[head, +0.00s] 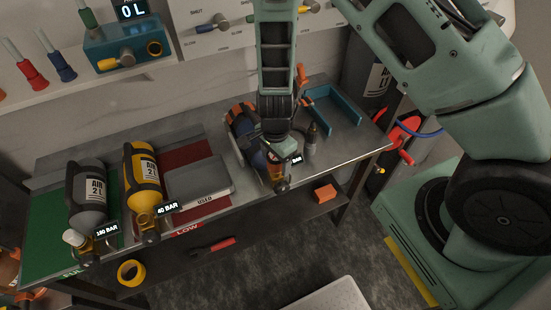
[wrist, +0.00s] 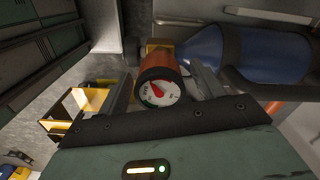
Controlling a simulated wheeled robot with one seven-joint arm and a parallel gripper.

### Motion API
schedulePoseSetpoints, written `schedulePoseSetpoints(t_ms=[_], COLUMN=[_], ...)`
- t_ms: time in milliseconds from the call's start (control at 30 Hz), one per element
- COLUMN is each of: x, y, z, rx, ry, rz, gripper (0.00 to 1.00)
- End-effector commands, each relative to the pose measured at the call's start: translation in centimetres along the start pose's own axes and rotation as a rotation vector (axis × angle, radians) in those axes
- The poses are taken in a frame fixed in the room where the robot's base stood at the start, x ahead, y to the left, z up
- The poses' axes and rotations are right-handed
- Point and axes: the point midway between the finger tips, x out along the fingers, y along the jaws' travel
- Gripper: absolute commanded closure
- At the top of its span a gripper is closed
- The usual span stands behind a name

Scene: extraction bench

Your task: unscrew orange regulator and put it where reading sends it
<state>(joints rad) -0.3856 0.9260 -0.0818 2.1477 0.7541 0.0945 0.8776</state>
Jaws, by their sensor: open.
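The orange regulator (wrist: 160,66) is on the neck of a blue cylinder (wrist: 208,52), which lies on its side. Its round white gauge faces the wrist camera, with a red needle; I cannot read the figure. In the head view the regulator (head: 280,186) is at the bench's front edge, and its BAR label is partly hidden by my arm. My gripper (wrist: 162,90) is open, with one finger on each side of the regulator in the wrist view. I cannot tell whether the fingers touch it.
A grey USED case (head: 198,182) sits on a red LOW mat (head: 188,153). A blue tray (head: 335,106) is at the right.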

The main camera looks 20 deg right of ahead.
Motion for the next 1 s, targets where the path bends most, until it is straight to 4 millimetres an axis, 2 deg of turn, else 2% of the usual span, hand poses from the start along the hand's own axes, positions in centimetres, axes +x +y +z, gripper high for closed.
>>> schedulePoseSetpoints(t_ms=[200, 233, 400, 567, 667, 1000], x=[0.08, 0.08, 0.07, 0.11, 0.17, 0.10], y=[0.00, 0.00, 0.00, 0.00, 0.00, 0.00], z=[0.01, 0.01, 0.01, 0.01, 0.01, -0.01], rx=[0.022, 0.021, 0.019, -0.038, -0.233, -1.092], ry=[0.000, 0.000, -0.001, -0.001, -0.001, -0.001], rz=[0.000, 0.000, 0.000, 0.000, 0.000, -0.001], gripper=[0.33, 0.38, 0.82, 0.82, 0.82, 0.82])
